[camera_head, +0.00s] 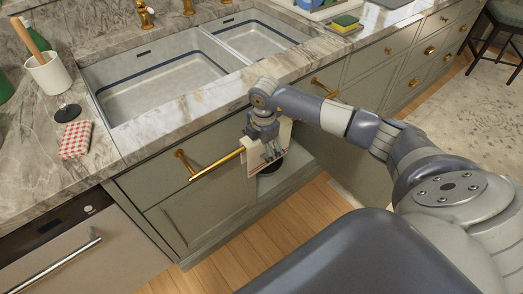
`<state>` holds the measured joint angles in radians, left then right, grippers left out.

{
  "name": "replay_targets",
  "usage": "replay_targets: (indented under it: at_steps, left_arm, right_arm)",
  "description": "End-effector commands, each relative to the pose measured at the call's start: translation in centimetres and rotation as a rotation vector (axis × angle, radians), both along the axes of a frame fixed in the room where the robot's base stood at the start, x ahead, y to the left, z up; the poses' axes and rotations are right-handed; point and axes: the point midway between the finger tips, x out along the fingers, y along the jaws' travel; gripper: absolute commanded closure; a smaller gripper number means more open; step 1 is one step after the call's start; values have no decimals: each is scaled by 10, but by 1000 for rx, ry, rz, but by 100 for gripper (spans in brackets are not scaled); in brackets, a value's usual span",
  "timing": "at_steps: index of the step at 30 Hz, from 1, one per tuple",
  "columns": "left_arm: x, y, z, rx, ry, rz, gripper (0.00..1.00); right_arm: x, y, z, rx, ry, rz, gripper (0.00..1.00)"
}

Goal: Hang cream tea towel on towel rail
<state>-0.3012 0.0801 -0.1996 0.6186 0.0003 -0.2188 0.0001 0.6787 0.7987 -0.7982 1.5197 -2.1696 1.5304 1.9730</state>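The brass towel rail (217,165) runs across the front of the cabinet below the sink. A cream tea towel (252,163) hangs at the right end of the rail, largely hidden behind my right gripper. My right gripper (271,156) points down in front of the cabinet, right against the towel and close to the rail's right end. Its fingers overlap the cloth, so I cannot tell whether they are open or shut on it. Whether the towel lies over the rail is also hidden. My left gripper is not in view.
The marble counter edge (190,130) lies just above the rail, with a double sink (160,82) behind. A red checked cloth (75,139) and a white utensil pot (49,73) stand at left. A sponge (345,22) lies at the back. Wooden floor is clear below.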

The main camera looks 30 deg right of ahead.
Motion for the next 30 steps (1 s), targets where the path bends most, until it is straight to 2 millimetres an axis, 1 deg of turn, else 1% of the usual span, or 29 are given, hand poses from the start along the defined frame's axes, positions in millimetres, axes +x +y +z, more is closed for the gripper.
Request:
replay_targets:
  at_steps: [5, 12, 15, 18, 21, 30]
  left_arm:
    - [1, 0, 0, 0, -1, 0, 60]
    - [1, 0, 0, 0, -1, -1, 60]
    - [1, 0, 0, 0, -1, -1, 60]
    - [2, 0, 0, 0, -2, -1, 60]
    - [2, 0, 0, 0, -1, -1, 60]
    - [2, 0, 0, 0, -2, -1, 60]
  right_arm:
    - [0, -1, 30, -2, -6, 1, 21]
    - [-3, -1, 81, 0, -6, 1, 21]
    - [-4, -1, 98, 0, -4, 0, 21]
    - [-5, -1, 108, 0, -3, 0, 21]
    - [-6, -1, 114, -1, -2, -1, 21]
    - [-6, -1, 116, -1, 0, 0, 21]
